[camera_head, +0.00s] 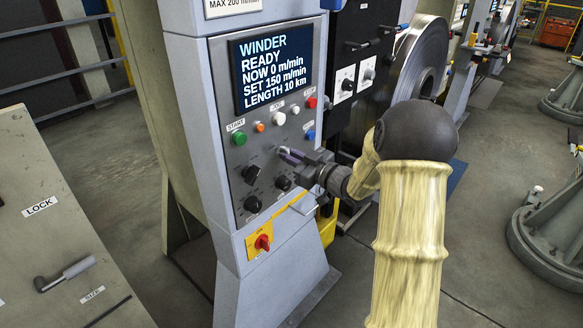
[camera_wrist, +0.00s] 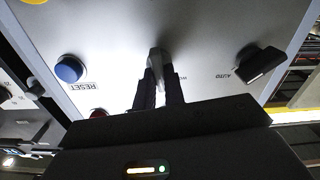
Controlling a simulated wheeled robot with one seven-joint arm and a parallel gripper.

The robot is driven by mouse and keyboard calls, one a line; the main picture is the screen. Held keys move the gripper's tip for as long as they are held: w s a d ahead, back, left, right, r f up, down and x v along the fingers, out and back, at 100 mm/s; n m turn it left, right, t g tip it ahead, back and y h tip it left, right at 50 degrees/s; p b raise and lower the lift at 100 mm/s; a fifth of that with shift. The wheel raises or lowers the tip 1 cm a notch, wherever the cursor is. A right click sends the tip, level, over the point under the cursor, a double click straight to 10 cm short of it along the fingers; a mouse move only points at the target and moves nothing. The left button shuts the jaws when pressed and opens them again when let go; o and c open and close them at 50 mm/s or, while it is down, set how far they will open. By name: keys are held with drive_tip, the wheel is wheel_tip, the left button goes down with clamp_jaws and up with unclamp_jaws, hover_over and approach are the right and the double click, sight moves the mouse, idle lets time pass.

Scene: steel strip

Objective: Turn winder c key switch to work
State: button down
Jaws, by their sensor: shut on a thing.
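The winder panel (camera_head: 220,95) stands left of centre, with a lit screen (camera_head: 275,70) reading WINDER, READY, NOW 0 m/min. My gripper (camera_head: 291,157) reaches it from the right at the middle of the control face. In the wrist view my gripper's dark fingers (camera_wrist: 164,88) are closed on the key of the key switch (camera_wrist: 157,57), a grey upright piece at the panel. A small label beside it is partly hidden and too blurred to read fully. The gripper hides the key switch in the head view, so its exact angle is unclear.
Around the gripper sit a green START button (camera_head: 239,138), a blue RESET button (camera_head: 310,135), black knobs (camera_head: 250,174) and a red rotary switch (camera_head: 263,242) on a yellow plate. A black knob marked AUTO (camera_wrist: 262,65) is close by. A steel coil (camera_head: 418,60) stands behind.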

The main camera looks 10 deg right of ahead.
drive_tip(key=n+b, duration=0.4)
drive_tip(key=b, duration=0.1)
drive_tip(key=n+b, duration=0.3)
drive_tip(key=shift+s+a+f, duration=0.1)
drive_tip(key=shift+f, duration=0.15)
drive_tip(key=shift+r, duration=0.1)
drive_tip(key=c, duration=1.5)
unclamp_jaws()
drive_tip(key=v, duration=1.7)
drive_tip(key=shift+s+r, duration=0.1)
drive_tip(key=shift+s, duration=0.05)
